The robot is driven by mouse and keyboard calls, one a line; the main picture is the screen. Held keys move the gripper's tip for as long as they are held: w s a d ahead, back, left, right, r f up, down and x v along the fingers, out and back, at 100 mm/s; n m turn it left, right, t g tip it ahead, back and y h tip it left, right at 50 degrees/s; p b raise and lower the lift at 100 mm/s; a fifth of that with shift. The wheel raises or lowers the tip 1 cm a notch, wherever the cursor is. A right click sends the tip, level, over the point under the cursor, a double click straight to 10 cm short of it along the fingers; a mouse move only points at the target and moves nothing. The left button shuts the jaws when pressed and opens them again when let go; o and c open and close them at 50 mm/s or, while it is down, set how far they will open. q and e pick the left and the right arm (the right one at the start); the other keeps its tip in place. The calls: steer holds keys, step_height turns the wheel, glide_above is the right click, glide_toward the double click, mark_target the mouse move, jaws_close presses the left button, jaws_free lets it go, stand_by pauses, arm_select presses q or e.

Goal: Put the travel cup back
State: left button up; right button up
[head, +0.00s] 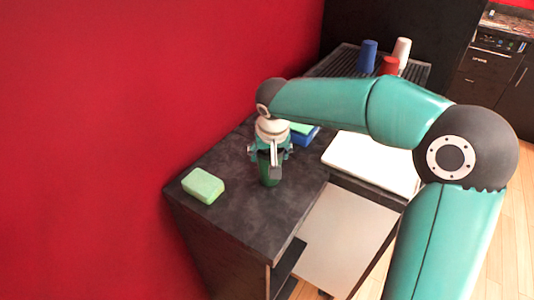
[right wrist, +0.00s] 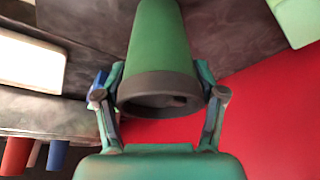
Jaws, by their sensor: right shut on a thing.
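The green travel cup (head: 269,172) stands upright on the dark counter, or just above it; I cannot tell which. My right gripper (head: 270,154) reaches down over it from above and is shut on its upper part. In the right wrist view the cup (right wrist: 160,45) shows as a green tapering body with a dark band at its near end. The gripper's fingers (right wrist: 160,95) lie on both sides of that band. The gripper partly hides the cup in the head view. My left gripper is not in view.
A light green sponge-like block (head: 203,186) lies left of the cup on the dark counter (head: 235,215). A blue-and-green item (head: 305,133) lies behind. A blue cup (head: 368,55), a white cup (head: 402,53) and a red cup (head: 390,66) stand on the ribbed rack. A white panel (head: 370,162) lies right.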

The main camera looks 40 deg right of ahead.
steer(key=shift+f, duration=0.15)
steer(key=o, duration=0.7)
steer(key=shift+o, duration=0.2)
steer(key=v, duration=1.2)
